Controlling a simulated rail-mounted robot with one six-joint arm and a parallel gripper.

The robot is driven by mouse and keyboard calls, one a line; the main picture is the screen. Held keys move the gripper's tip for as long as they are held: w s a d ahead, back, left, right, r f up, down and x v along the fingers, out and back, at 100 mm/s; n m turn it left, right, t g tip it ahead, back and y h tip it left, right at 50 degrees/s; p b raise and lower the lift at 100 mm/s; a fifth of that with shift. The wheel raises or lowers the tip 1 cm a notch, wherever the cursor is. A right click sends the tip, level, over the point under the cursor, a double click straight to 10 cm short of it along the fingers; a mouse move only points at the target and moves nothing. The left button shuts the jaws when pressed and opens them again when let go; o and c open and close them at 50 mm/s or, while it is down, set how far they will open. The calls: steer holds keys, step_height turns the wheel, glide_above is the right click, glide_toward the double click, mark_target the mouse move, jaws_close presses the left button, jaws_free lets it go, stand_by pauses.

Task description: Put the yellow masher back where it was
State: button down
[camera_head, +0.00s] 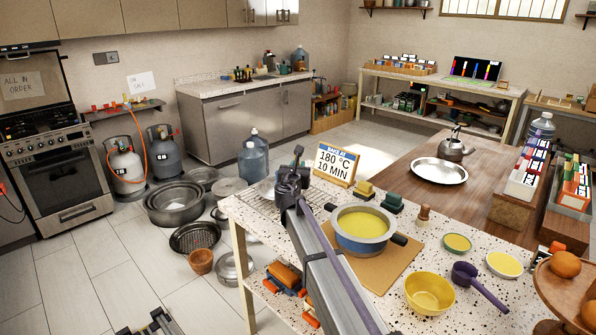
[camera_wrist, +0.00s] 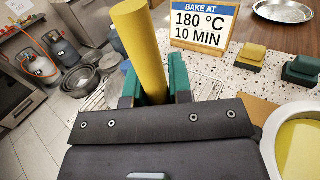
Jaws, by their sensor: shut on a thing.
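The yellow masher (camera_wrist: 139,40) shows in the wrist view as a thick yellow rod, tilted up and to the left. My gripper (camera_wrist: 155,88) is shut on this rod, with a teal finger on each side of it. The rod's lower part and any masher head are hidden behind the gripper body. In the head view my gripper (camera_head: 297,165) is above the back left part of the speckled table (camera_head: 385,305), by the wire rack (camera_head: 245,200). The masher cannot be made out clearly there.
A blue pot (camera_head: 362,240) with yellow contents stands on a tan board, right of my arm. The bake sign (camera_head: 336,165) stands behind my gripper. Two sponge-like blocks (camera_head: 364,190) are near the pot. A yellow bowl (camera_head: 430,291) and purple scoop (camera_head: 466,272) lie at front right.

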steer(key=c, duration=1)
jaws_free()
steer(key=shift+f, duration=0.1)
steer(key=s, duration=0.8)
steer(key=s+a, duration=0.1)
steer(key=s, duration=0.3)
steer(key=shift+a+r, duration=0.1)
steer(key=shift+r, duration=0.1)
